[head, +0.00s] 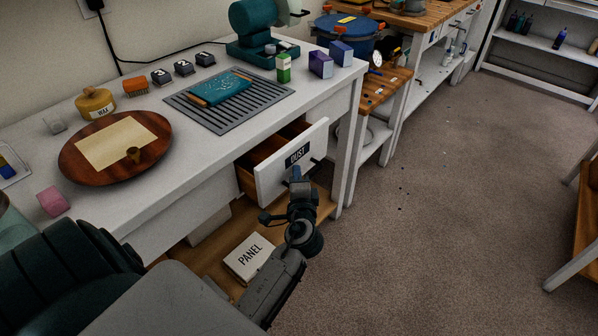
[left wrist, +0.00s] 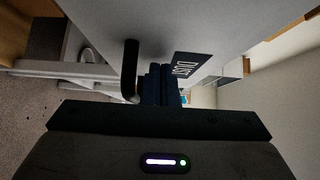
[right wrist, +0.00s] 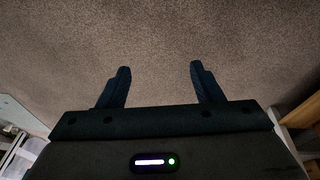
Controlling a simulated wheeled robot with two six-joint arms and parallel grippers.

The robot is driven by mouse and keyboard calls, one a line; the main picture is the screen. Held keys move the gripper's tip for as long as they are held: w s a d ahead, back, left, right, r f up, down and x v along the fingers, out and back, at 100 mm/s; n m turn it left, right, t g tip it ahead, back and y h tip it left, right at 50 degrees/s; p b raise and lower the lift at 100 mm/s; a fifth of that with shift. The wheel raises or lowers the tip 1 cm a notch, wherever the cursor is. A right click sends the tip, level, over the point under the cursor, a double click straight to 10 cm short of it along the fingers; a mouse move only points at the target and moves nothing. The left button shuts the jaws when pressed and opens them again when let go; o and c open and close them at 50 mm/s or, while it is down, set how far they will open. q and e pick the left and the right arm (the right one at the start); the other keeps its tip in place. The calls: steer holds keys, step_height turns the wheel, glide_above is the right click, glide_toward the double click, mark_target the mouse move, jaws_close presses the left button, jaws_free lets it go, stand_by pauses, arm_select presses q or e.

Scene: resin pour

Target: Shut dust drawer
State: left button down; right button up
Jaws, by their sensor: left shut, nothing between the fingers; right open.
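The dust drawer (head: 276,178) is a white-fronted wooden drawer under the white workbench, with a dark DUST label (head: 297,155). It stands pulled out, and its open inside shows in the head view. My left gripper (head: 297,172) is shut and empty, close in front of the drawer face just below the label. In the left wrist view the shut fingers (left wrist: 161,84) are at the white front, beside the dark handle (left wrist: 130,70) and the label (left wrist: 188,65). I cannot tell whether they touch it. My right gripper (right wrist: 160,85) is open and empty above the carpet.
The white workbench (head: 215,130) carries a round wooden tray (head: 75,160), a grey slatted mat (head: 255,95) and small boxes. A PANEL box (head: 248,257) lies on the lower shelf.

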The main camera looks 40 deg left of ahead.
arm_select(q)
steer(key=shift+w+d, duration=0.1)
arm_select(e)
steer(key=shift+w+d, duration=0.15)
arm_select(q)
steer(key=a, duration=0.9)
steer(key=shift+w+a, duration=0.15)
steer(key=shift+w, duration=0.2)
steer(key=shift+r, duration=0.2)
arm_select(e)
steer(key=shift+x, duration=0.85)
steer(key=shift+s+d+r, duration=0.15)
steer(key=shift+s, duration=0.1)
